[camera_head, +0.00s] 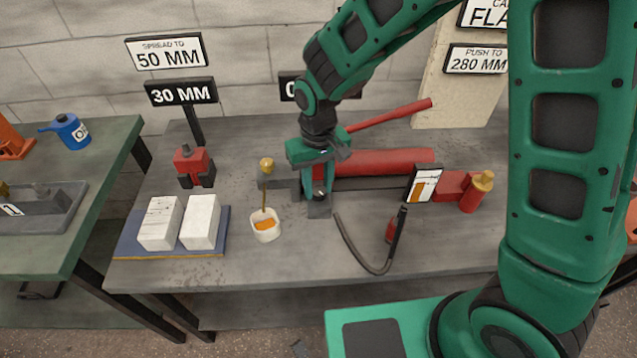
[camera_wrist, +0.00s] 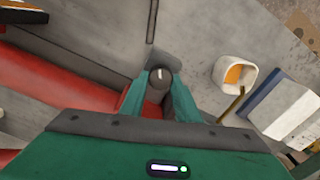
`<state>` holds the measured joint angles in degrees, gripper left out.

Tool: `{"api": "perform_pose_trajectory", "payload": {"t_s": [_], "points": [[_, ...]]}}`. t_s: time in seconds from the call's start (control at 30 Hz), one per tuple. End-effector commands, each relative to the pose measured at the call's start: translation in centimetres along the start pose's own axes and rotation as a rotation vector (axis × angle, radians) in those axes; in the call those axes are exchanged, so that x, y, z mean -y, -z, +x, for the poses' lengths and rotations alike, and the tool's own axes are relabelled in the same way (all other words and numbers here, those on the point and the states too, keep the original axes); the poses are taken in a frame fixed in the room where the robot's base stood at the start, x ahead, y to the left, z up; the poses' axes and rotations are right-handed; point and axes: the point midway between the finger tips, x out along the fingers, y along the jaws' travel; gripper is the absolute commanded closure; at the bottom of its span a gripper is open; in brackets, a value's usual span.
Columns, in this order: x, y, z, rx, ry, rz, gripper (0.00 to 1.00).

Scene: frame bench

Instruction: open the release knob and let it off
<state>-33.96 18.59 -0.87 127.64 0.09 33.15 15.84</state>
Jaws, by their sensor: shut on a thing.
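The release knob (camera_wrist: 160,76), dark grey with a white mark on top, sits between my gripper's green fingers in the wrist view. My gripper (camera_wrist: 160,98) is shut on it from above. In the head view, my gripper (camera_head: 318,188) points down at the left end of the red hand pump (camera_head: 390,160) and hides most of the knob. The white mark runs roughly up and down in the wrist view. The pump's red handle (camera_head: 390,116) slants up to the right.
A white cup (camera_head: 266,232) with orange fluid stands left of the pump. Two white blocks (camera_head: 201,222) rest on a blue board, with a red spreader (camera_head: 193,166) behind. A black hose (camera_head: 350,246) curves along the bench front. An indicator card (camera_head: 423,185) stands at right.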

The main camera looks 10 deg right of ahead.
Motion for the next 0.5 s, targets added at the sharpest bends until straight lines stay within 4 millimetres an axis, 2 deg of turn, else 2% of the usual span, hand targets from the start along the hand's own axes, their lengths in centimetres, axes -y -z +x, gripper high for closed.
{"api": "perform_pose_trajectory", "payload": {"t_s": [0.5], "points": [[0.04,-0.03,-0.02,0.000,-0.001,-0.483,0.93]]}}
